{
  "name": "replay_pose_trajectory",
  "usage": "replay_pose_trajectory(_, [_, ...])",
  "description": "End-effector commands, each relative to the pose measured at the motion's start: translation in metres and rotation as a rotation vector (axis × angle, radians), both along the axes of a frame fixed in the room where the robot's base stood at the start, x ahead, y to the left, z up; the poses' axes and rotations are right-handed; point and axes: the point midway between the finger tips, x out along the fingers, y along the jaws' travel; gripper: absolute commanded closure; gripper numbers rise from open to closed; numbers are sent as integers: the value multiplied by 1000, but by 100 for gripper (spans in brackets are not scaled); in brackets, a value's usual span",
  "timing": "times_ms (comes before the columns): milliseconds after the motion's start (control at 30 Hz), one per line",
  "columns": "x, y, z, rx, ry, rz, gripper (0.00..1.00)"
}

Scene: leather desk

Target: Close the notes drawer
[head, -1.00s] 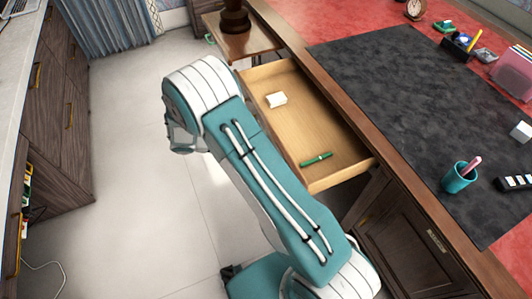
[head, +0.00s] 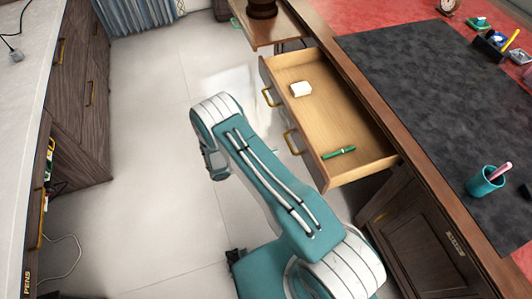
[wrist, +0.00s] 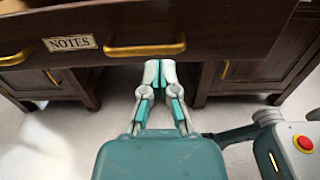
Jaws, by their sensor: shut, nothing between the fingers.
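The notes drawer (head: 318,98) stands pulled out from the desk in the head view, with a white block (head: 300,89) and a green pen (head: 338,153) inside. In the wrist view its dark wooden front (wrist: 230,22) fills the top, with a "NOTES" label (wrist: 70,43) and a brass handle (wrist: 145,49). A second brass handle shows partly at the left. My gripper (wrist: 159,64) is shut and empty, its tips just below the right-hand handle in the picture; I cannot tell whether they touch the drawer.
The desk top (head: 420,90) carries a teal cup (head: 486,181) with a pink item. A cabinet (head: 75,95) lines the left side. A small wooden stand (head: 275,30) is beyond the drawer. The pale floor (head: 140,160) between is clear.

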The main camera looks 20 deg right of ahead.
Motion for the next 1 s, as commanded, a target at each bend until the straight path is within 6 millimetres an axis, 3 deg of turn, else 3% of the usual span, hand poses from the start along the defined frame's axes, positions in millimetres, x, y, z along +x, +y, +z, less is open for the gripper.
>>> replay_pose_trajectory(200, [1,-42,0,0,1,-4,100])
replay_pose_trajectory(433, [2,-77,0,0,1,-4,100])
replay_pose_trajectory(600, [3,-86,0,0,1,-1,100])
replay_pose_trajectory(1000, [3,-88,0,0,0,-1,100])
